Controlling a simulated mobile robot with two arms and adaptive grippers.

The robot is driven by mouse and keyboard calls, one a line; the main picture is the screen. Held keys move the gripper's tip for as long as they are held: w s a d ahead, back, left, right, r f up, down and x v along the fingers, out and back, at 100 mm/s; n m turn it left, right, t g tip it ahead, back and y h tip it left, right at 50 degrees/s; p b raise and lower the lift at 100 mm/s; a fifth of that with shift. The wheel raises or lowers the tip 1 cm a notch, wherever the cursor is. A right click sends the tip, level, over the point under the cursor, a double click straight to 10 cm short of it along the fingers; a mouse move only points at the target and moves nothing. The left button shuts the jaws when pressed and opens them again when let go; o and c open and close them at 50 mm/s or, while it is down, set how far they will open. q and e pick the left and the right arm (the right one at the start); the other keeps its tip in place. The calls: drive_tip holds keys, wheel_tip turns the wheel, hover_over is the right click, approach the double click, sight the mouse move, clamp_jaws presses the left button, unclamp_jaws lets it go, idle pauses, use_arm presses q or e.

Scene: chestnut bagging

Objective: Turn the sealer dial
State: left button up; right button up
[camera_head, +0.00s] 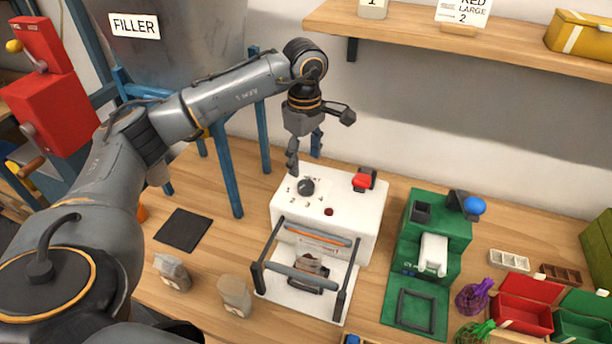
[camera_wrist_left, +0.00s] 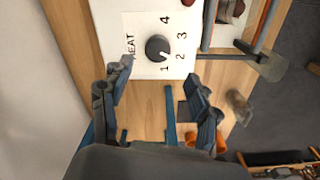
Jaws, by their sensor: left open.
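The sealer (camera_head: 345,207) is a white box on the wooden table, with a black dial (camera_head: 306,186) on its top left. In the left wrist view the dial (camera_wrist_left: 157,48) has the numbers 1 to 4 around it and "HEAT" lettering beside it. Its white mark points to the lower right, around 1 and 2. My left gripper (camera_head: 304,156) is open and empty, pointing down just above and behind the dial. In the left wrist view its fingers (camera_wrist_left: 160,76) are spread below the dial, apart from it. My right gripper is not in view.
The sealer has a red knob (camera_head: 362,181) and a front bar frame (camera_head: 305,277) over a brownish item. A green machine (camera_head: 436,236) stands to its right. Two small bags (camera_head: 235,296) and a dark mat (camera_head: 183,230) lie left. A shelf (camera_head: 480,40) hangs behind.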

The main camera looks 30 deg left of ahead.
sight(306, 184)
use_arm(q)
drive_tip(key=f+p, duration=0.1)
drive_tip(key=f, duration=0.5)
drive_tip(key=shift+w+f, duration=0.15)
drive_tip(key=shift+w, duration=0.05)
drive_tip(key=shift+f, duration=0.65)
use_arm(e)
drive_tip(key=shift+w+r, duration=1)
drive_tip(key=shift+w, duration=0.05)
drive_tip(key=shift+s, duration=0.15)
use_arm(q)
drive_tip(key=shift+c, duration=0.9)
drive_tip(key=c, duration=1)
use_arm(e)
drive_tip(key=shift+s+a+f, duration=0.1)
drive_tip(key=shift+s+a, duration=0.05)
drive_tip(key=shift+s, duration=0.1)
